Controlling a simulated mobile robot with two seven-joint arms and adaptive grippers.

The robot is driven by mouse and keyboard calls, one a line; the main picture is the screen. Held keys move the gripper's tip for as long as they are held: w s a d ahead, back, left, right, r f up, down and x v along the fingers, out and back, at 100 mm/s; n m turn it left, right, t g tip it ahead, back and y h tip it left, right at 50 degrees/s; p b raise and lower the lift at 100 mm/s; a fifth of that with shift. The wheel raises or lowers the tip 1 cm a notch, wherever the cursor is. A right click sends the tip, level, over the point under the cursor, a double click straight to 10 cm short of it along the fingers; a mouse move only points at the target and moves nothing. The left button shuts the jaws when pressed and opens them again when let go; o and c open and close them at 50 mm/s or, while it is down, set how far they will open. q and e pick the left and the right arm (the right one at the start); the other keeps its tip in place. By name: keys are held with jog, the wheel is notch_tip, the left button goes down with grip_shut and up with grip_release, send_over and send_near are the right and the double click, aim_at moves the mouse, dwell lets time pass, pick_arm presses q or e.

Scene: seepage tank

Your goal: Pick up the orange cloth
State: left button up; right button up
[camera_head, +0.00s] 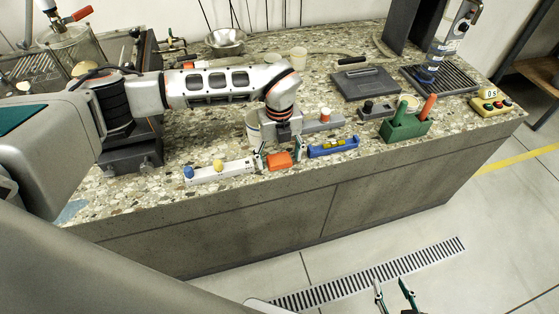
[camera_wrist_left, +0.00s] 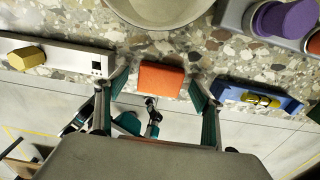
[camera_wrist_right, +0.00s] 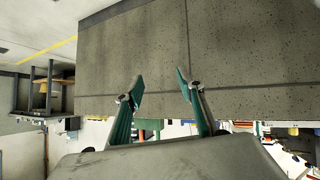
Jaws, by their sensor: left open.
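The orange cloth (camera_head: 279,161) is a small folded block on the speckled counter near its front edge. In the left wrist view the cloth (camera_wrist_left: 161,79) lies between the two fingertips. My left gripper (camera_head: 280,156) is open, with one finger on each side of the cloth and gaps on both sides. In the left wrist view the left gripper (camera_wrist_left: 160,92) shows wide teal-padded fingers. My right gripper (camera_head: 394,288) is open and empty, low over the floor in front of the counter. It also shows in the right wrist view (camera_wrist_right: 162,88), facing the grey cabinet front.
A white strip with knobs (camera_head: 222,172) lies left of the cloth. A blue level (camera_head: 333,147) lies close on its right. A white tub (camera_head: 253,126) stands behind it. A green holder (camera_head: 405,124) stands further right. The floor before the counter is clear around a drain grate (camera_head: 370,274).

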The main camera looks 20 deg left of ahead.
aim_at(279, 159)
pick_arm(q)
jog(key=c, duration=1)
jog(key=shift+r, duration=0.1)
notch_tip(279, 159, up, 20)
jog(key=p, duration=0.2)
jog(key=shift+c, duration=0.3)
